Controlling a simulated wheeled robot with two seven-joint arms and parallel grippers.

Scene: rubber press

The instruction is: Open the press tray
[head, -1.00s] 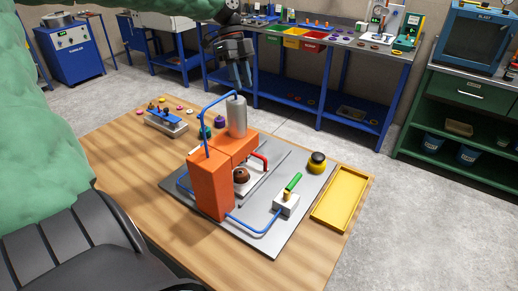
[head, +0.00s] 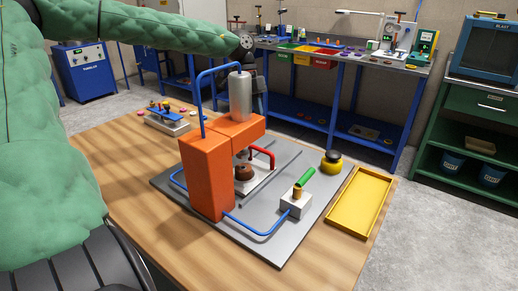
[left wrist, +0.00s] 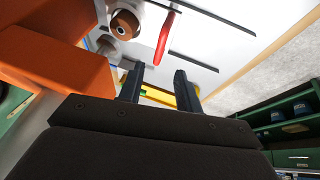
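The orange press (head: 208,172) stands on a grey base plate (head: 280,235). Its press tray (head: 262,178) is a pale plate low on its right side, with a brown round piece (head: 244,172) on it. The tray's red handle (head: 264,151) curves up at the far side; it also shows in the left wrist view (left wrist: 165,38). My left gripper (left wrist: 160,88) is open and empty, with the handle apart from its fingers. In the head view it is behind the press's silver cylinder, largely hidden. My right gripper is in neither view.
A green-handled valve (head: 304,180), a yellow-and-black knob (head: 332,161) and an empty yellow tray (head: 361,203) lie to the right. A small fixture (head: 167,122) stands behind on the left. The front right of the wooden table is clear.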

